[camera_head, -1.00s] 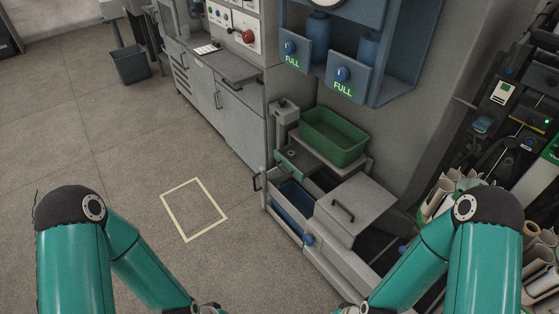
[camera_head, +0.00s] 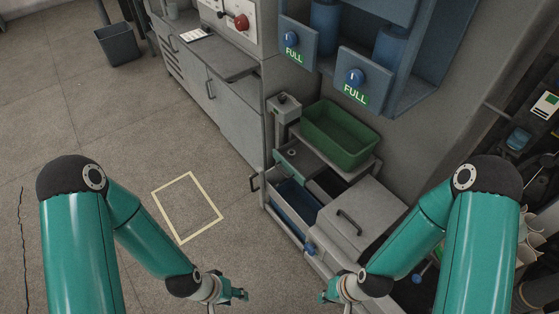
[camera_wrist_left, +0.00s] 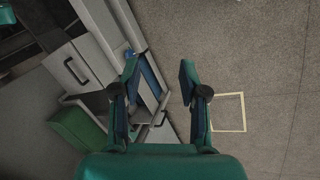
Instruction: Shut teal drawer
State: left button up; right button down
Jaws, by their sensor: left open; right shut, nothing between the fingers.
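A low grey drawer unit stands against the wall in the head view. An open drawer (camera_head: 297,199) in it has a blue inside and a dark handle at its left front corner. A small teal panel (camera_head: 283,163) shows behind that drawer, below the green bin; I cannot tell whether it belongs to a separate drawer. The blue inside also shows in the left wrist view (camera_wrist_left: 151,76), beyond the fingers. My left gripper (camera_head: 241,294) is open and empty, in front of the unit and apart from it. My right gripper (camera_head: 323,296) is shut and empty, to its right.
A grey box with a dark handle (camera_head: 350,221) stands to the right of the open drawer. A yellow floor square (camera_head: 187,207) lies on clear floor to the left. Blue dispensers marked FULL (camera_head: 358,78) hang above.

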aim_at(306, 165)
jog(key=z, duration=0.6)
jog(key=k, duration=1.2)
jog(key=z, duration=0.4)
jog(key=i, duration=0.35)
jog(key=u, duration=0.95)
jog(key=i, duration=1.7)
jog(key=z, duration=0.55)
